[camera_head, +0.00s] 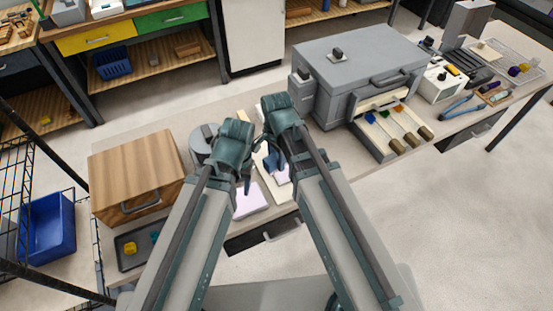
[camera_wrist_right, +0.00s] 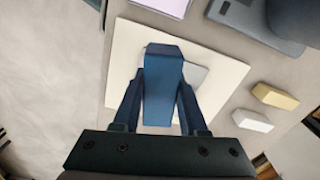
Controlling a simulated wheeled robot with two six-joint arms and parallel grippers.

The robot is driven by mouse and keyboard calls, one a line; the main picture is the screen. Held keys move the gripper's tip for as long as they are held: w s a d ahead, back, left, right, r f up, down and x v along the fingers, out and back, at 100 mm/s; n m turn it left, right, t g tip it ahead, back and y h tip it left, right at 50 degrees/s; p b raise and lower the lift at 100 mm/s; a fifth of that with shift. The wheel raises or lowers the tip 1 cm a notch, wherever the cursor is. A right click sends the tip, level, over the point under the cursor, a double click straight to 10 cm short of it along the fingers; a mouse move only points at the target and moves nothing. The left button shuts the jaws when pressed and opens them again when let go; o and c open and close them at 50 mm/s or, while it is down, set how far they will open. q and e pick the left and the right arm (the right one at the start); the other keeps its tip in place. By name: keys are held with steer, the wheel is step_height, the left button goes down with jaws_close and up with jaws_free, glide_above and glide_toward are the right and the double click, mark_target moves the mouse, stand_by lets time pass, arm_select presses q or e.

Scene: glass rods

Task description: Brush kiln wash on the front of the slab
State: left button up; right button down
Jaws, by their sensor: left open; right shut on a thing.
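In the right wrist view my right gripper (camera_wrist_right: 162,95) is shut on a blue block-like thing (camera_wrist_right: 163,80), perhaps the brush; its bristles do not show. It is over a flat cream square slab (camera_wrist_right: 125,50). A paler grey-white patch (camera_wrist_right: 200,75) shows on the slab beside the blue thing. I cannot tell whether the blue thing touches the slab. In the head view my right gripper (camera_head: 270,160) is over the bench, partly hidden by its arm. My left gripper (camera_head: 246,184) is open, close to its left, above a pale lilac sheet (camera_head: 252,204).
A yellowish block (camera_wrist_right: 275,96) and a white block (camera_wrist_right: 253,120) lie right of the slab. A wooden box (camera_head: 135,170) and a dark tray (camera_head: 133,250) are at left. A grey kiln-like box (camera_head: 350,65) and a tray of colored rods (camera_head: 375,145) stand at right.

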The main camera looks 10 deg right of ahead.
arm_select(q)
steer(key=shift+r, duration=0.1)
arm_select(e)
steer(key=shift+r, duration=0.15)
step_height(320, 180, up, 3)
steer(key=p, duration=0.3)
arm_select(q)
step_height(320, 180, up, 3)
steer(key=shift+f, duration=0.1)
